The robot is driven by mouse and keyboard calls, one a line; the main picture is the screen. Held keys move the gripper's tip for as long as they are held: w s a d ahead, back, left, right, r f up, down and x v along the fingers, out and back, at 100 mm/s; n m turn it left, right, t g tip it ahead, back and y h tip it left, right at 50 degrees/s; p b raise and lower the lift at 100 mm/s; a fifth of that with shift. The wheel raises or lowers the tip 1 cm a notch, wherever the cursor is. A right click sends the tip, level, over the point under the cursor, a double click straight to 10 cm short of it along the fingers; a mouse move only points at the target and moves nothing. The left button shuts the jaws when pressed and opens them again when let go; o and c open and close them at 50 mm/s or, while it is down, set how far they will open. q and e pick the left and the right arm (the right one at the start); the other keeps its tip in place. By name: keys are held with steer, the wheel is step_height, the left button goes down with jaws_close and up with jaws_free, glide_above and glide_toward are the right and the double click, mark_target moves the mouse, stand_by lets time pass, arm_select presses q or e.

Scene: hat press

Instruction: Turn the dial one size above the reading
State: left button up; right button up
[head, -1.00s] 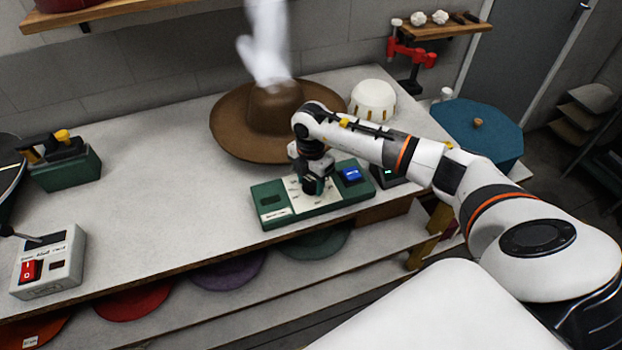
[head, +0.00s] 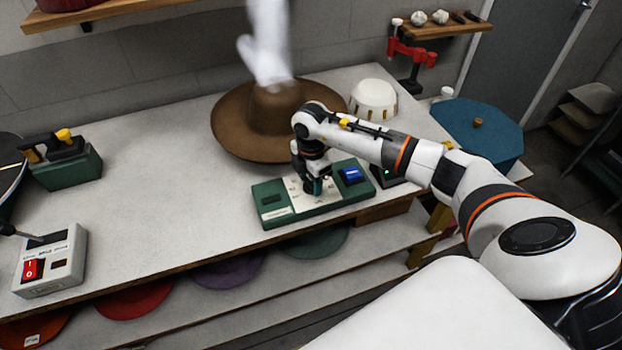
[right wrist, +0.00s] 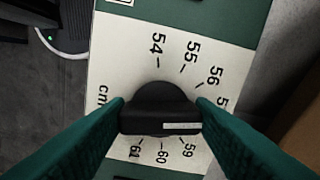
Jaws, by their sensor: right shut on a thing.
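The dial is a black round knob with a raised bar (right wrist: 160,112) on a cream size scale in the right wrist view. The scale shows 54, 55 and 56 above and 59, 60, 61 below; the numbers at the right are partly covered by a finger. A white mark lies on the right half of the bar, pointing right. My right gripper (right wrist: 160,118) is shut on the bar, a green finger at each end. In the head view my right gripper (head: 314,190) covers the dial on the green box (head: 273,203). My left gripper is out of view.
A blue panel (head: 351,175) is on the green box, its text unreadable. A dark device with a green light (head: 388,174) stands right of it. Behind are a brown hat (head: 232,130) and a white block (head: 372,98). A red-switch box (head: 50,262) is far left. The bench's left middle is clear.

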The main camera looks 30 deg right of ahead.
mark_target(311, 181)
steer(key=o, duration=1)
steer(key=shift+r+b, duration=1.6)
steer(key=shift+r, duration=4.5)
